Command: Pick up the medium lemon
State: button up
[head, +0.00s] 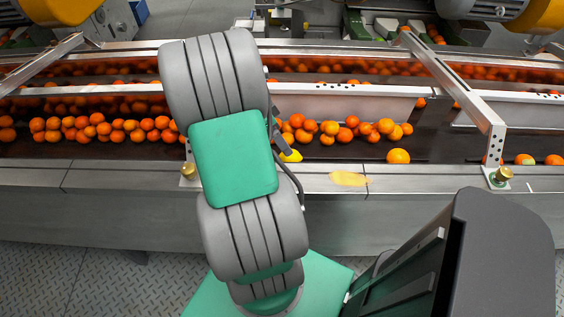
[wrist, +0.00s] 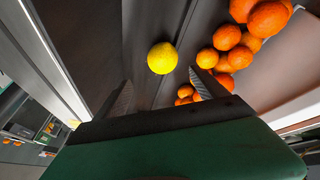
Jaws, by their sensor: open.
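The lemon (wrist: 162,58) is a round yellow fruit lying on the dark conveyor belt. In the head view only part of the lemon (head: 291,156) shows, just right of my arm. My gripper (wrist: 158,88) is open, with its two fingers apart and pointing towards the lemon in the wrist view. The lemon appears beyond the fingertips, between their lines, and nothing is held. In the head view my arm hides most of my gripper; a dark part of it (head: 280,140) shows beside the lemon.
Several oranges (wrist: 228,38) lie close right of the lemon in the wrist view. A larger orange (head: 398,156) sits apart on the belt. A metal rail (wrist: 50,50) runs along the belt. A slanted metal bracket (head: 455,85) crosses the belt at right.

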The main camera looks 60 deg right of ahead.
aim_at(290, 158)
jog(key=shift+w+f+b, duration=0.2)
jog(key=shift+f+b, duration=0.1)
jog(key=shift+f, duration=0.4)
jog(key=x, duration=0.7)
jog(key=shift+f+p, duration=0.2)
jog(key=shift+p, duration=0.15)
jog(key=shift+c, duration=0.5)
jog(key=c, duration=1.5)
